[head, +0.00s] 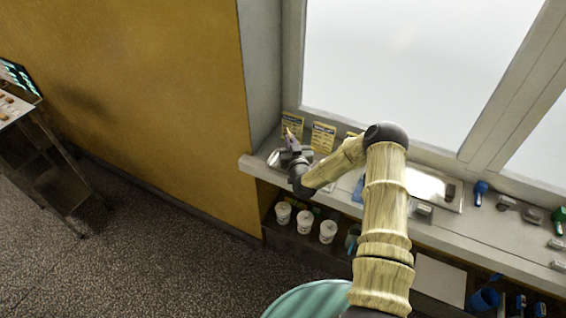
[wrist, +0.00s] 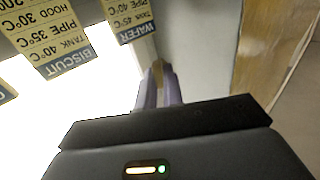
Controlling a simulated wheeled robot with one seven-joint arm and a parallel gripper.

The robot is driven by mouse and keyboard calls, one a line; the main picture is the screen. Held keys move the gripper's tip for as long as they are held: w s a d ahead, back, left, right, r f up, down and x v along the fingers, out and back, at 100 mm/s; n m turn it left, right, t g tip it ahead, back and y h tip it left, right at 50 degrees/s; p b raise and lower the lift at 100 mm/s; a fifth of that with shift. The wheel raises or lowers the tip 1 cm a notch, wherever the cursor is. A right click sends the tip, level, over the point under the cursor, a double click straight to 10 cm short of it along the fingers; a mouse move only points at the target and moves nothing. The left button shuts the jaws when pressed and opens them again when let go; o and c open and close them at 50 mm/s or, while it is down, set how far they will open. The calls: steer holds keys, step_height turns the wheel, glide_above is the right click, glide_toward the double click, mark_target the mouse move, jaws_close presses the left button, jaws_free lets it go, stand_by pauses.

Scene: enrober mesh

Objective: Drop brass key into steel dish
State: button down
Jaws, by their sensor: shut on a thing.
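My gripper (head: 289,138) is at the left end of the window sill, its fingers close together. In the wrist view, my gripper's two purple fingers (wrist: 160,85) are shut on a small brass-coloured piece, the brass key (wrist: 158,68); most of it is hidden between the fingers. The steel dish (head: 273,161) looks like a shiny shallow shape on the sill's left end, partly covered by my gripper. My gripper is above it or just behind it; I cannot tell the height. The dish is not visible in the wrist view.
Yellow label cards (head: 323,137) stand along the window behind my gripper. A metal tray (head: 428,187) and small tools lie farther right on the sill (head: 480,222). White tubs (head: 305,221) stand on the shelf below. The yellow wall (head: 150,90) is at left.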

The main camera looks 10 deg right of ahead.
steer(key=shift+f+b, duration=1.85)
steer(key=shift+f, duration=1.2)
steer(key=c, duration=1.5)
jaws_free()
steer(key=shift+o, duration=0.2)
steer(key=shift+s, duration=0.15)
steer(key=s+b, duration=0.4)
steer(key=s, duration=1.3)
steer(key=shift+d, duration=0.3)
